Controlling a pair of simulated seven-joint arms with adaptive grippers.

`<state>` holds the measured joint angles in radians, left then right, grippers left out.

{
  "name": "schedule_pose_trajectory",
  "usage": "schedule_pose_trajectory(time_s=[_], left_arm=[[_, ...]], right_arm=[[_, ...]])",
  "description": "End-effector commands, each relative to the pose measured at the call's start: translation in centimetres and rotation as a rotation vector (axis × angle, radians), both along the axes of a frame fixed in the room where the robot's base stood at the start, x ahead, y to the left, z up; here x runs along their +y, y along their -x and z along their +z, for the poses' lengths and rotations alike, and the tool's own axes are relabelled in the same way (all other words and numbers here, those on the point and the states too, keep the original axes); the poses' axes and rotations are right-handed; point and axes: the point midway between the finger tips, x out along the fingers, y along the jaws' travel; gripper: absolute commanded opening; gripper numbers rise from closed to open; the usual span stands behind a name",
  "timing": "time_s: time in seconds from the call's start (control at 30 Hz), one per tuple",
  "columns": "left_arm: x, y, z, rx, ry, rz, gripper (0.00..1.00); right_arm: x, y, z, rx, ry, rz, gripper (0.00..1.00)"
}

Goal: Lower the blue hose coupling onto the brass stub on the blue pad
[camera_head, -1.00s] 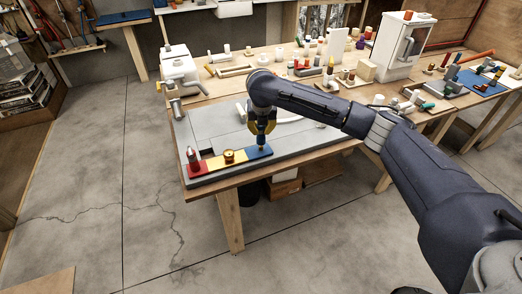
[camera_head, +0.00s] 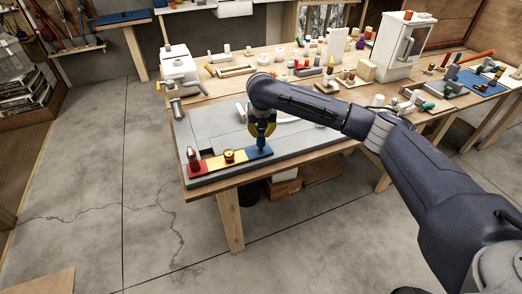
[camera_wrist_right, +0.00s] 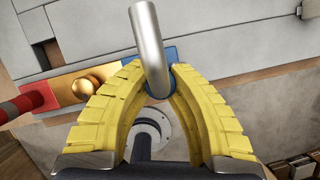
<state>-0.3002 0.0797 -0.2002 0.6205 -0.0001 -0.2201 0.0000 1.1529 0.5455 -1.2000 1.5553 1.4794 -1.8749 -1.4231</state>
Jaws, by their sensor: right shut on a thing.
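My right gripper (camera_head: 262,130), with yellow fingers, points down at the front edge of the workbench, over the blue pad (camera_head: 262,154). It is shut on the blue hose coupling (camera_head: 261,145), which looks upright. In the right wrist view the yellow fingers (camera_wrist_right: 160,95) close around a blue part, and a silver tube (camera_wrist_right: 148,40) stands in front of it. The brass stub on the blue pad is hidden by the coupling and fingers. I cannot tell whether coupling and stub touch. My left gripper is not in view.
A yellow pad with a brass fitting (camera_head: 229,156) and a red pad with a red-and-grey fitting (camera_head: 193,160) lie left of the blue pad on a grey slab (camera_head: 210,128). Many small parts and a white cabinet (camera_head: 403,45) stand farther back.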

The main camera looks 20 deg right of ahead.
Motion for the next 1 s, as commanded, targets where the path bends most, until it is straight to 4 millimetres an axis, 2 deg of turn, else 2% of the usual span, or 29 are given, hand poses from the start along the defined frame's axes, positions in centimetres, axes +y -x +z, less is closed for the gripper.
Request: schedule_pose_trajectory(time_s=[1.0], left_arm=[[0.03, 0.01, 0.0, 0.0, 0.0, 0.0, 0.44]], right_arm=[[-0.01, 0.02, -0.63, 0.0, 0.001, 0.0, 0.0]])
